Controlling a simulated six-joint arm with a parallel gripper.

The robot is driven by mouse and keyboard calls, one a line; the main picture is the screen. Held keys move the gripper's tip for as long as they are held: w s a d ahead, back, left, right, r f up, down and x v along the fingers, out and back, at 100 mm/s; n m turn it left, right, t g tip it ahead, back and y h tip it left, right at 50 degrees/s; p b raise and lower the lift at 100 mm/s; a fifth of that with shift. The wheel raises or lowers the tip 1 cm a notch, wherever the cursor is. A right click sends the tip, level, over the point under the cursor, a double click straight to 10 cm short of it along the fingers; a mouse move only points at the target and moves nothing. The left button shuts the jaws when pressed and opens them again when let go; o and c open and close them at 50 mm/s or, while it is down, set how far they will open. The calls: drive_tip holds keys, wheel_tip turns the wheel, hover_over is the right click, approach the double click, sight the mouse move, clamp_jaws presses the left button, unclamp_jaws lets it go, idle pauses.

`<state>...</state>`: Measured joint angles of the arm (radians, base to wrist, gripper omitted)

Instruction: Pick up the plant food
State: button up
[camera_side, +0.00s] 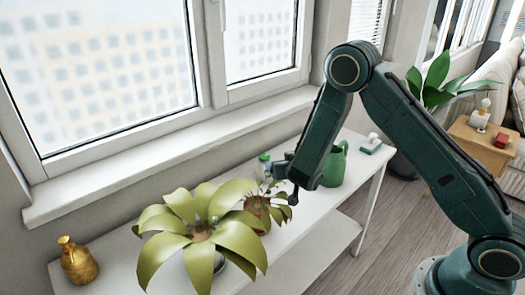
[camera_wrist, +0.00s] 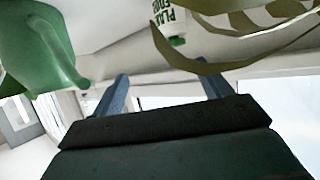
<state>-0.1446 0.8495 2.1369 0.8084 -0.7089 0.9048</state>
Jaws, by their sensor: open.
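The plant food is a white bottle with green lettering and a green cap. In the wrist view the bottle (camera_wrist: 172,20) appears at the top, cap downward in the picture, partly cut off by the frame edge. In the side view the bottle (camera_side: 264,166) stands on the white table, largely hidden behind leaves and my gripper. My gripper (camera_side: 284,182) is low over the table, just right of the bottle. In the wrist view my gripper's two fingers (camera_wrist: 165,88) are spread with nothing between them, and the bottle is apart from them.
A large leafy plant (camera_side: 204,232) and a smaller plant (camera_side: 258,207) crowd the left side; leaves (camera_wrist: 240,45) lie close to the bottle. A green watering can (camera_side: 334,167) stands right of my gripper. A golden vase (camera_side: 78,262) stands far left. The window sill (camera_side: 170,145) runs behind.

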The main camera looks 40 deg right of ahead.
drive_tip(key=n+t, duration=0.1)
approach(264, 168)
drive_tip(key=s+d, duration=0.1)
drive_tip(key=shift+s+d+f+y, duration=0.15)
drive_tip(key=shift+d+f+y, duration=0.05)
drive_tip(key=shift+y, duration=0.2)
drive_tip(key=shift+x, duration=4.35)
drive_tip(key=shift+x, duration=2.55)
drive_tip(key=shift+a, duration=0.15)
drive_tip(key=c, duration=1.1)
